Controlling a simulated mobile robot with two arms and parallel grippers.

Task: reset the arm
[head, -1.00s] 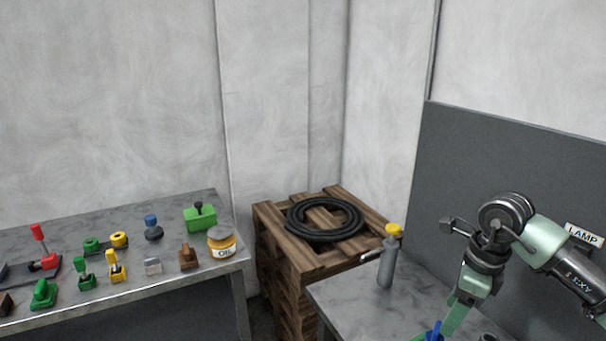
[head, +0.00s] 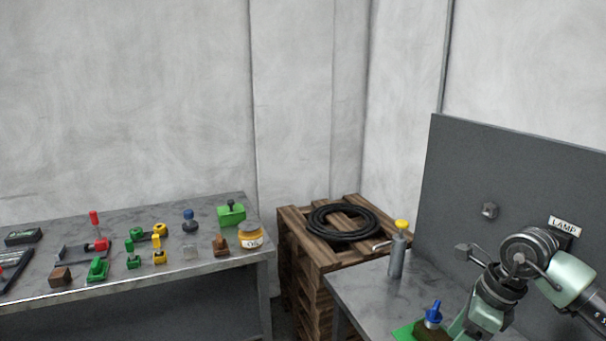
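My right arm (head: 540,270) comes in from the right edge of the head view, bent at a dark joint, with its green lower link pointing down over the right bench. The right gripper's fingertips are not clearly seen; they are at or below the lower frame edge. My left arm and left gripper are not in view. Close to the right arm's lower link, a blue-topped object (head: 433,315) stands on a green piece (head: 404,332) on the right bench, partly cut off by the frame.
A black hose coil (head: 343,222) lies on stacked pallets (head: 300,265).

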